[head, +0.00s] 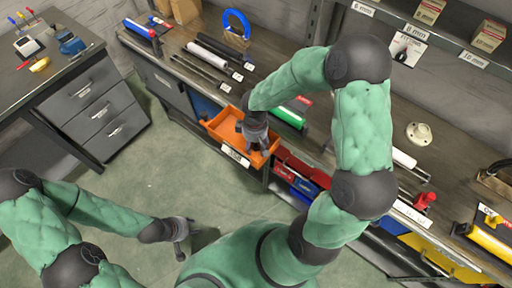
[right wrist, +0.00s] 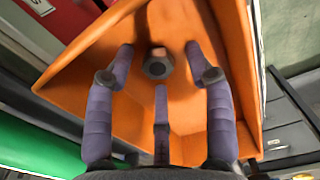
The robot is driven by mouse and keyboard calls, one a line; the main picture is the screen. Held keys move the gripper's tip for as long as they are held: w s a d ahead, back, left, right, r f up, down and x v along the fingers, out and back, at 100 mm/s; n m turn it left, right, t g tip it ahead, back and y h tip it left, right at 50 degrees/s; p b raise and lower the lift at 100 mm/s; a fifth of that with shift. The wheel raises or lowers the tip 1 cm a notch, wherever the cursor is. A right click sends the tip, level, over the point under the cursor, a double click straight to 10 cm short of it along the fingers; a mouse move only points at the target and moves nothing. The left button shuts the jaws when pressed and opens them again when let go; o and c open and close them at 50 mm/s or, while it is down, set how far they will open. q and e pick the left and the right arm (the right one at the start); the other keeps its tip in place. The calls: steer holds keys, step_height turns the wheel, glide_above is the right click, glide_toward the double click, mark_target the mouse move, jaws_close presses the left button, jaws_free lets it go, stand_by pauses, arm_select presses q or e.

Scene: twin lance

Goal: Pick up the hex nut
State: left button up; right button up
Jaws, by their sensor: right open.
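The hex nut (right wrist: 157,65) is a dark grey nut lying on the floor of the orange bin (right wrist: 115,120), as the right wrist view shows. The bin (head: 222,120) stands out from the bench front in the head view. My right gripper (head: 260,148) is inside the bin, fingers pointing down into it. Its fingers are spread open, with the nut between the two outer fingertips and just beyond the middle finger; I cannot tell if any touches it.
A green cylinder (head: 288,117) lies on the bench (head: 265,80) beside the right arm. Red and blue bins (head: 312,183) sit right of the orange one. A drawer desk (head: 95,110) stands at the left. The floor (head: 150,180) between is clear.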

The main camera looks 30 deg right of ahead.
jaws_close()
steer(key=shift+r, duration=0.15)
